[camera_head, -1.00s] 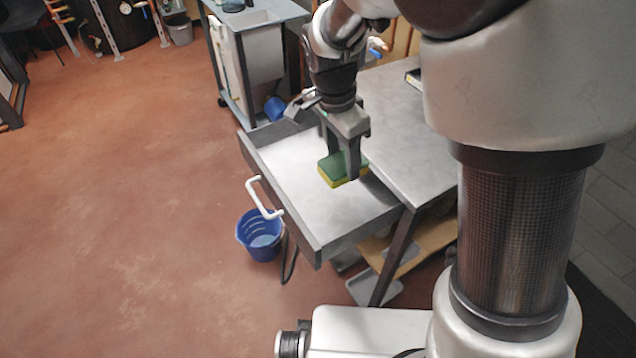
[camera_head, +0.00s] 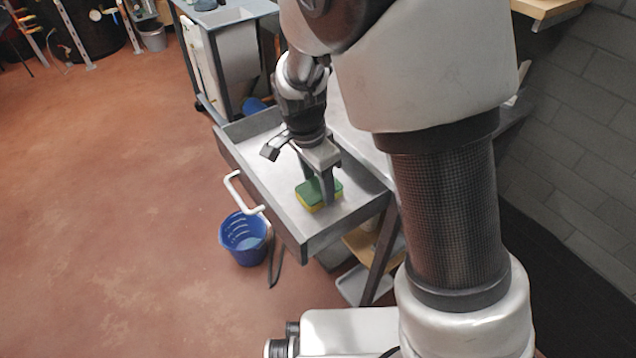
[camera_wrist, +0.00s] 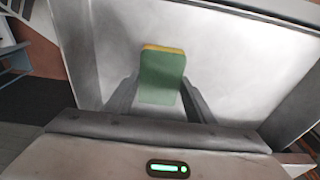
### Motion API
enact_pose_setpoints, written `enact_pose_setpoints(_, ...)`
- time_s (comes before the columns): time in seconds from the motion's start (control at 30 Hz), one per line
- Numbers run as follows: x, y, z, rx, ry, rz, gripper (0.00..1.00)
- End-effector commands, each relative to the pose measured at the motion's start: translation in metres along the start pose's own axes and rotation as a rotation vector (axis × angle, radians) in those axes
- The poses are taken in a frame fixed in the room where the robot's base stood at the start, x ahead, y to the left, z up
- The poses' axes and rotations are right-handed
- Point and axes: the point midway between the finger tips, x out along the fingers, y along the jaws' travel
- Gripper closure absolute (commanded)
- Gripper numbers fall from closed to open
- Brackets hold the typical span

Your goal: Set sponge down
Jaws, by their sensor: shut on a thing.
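The sponge (camera_head: 311,196) is green on top and yellow below. It is inside the open grey drawer (camera_head: 262,190), at or just above the drawer floor; I cannot tell whether it touches. My gripper (camera_head: 318,190) points down into the drawer and is shut on the sponge, with one finger on each side of it. In the wrist view the sponge (camera_wrist: 162,76) sits between the two fingers, green face toward the camera and a yellow edge at its far end. The pale drawer floor (camera_wrist: 225,65) spreads behind it.
The drawer has a white handle (camera_head: 243,196) on its front. A blue bucket (camera_head: 243,238) stands on the floor below it. A sink cart (camera_head: 225,50) stands behind the drawer. The drawer floor around the sponge is bare. Open red floor lies at left.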

Motion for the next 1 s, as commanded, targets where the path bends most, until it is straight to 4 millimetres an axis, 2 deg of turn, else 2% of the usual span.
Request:
enact_pose_setpoints(0.27,0.003,0.0,0.001,0.0,0.0,0.0,0.71)
enact_pose_setpoints(0.3,0.002,0.0,0.0,0.0,0.0,-0.001,0.45)
enact_pose_setpoints(0.4,0.002,0.0,0.0,0.0,0.0,-0.001,0.32)
enact_pose_setpoints(0.67,0.002,0.0,0.0,0.0,0.0,-0.001,0.32)
enact_pose_setpoints(0.77,-0.005,0.0,-0.001,0.0,0.0,-0.001,0.32)
enact_pose_setpoints(0.87,-0.019,-0.001,-0.001,-0.001,0.0,-0.003,0.32)
enact_pose_setpoints(1.0,-0.05,-0.001,0.0,0.0,-0.001,-0.005,0.32)
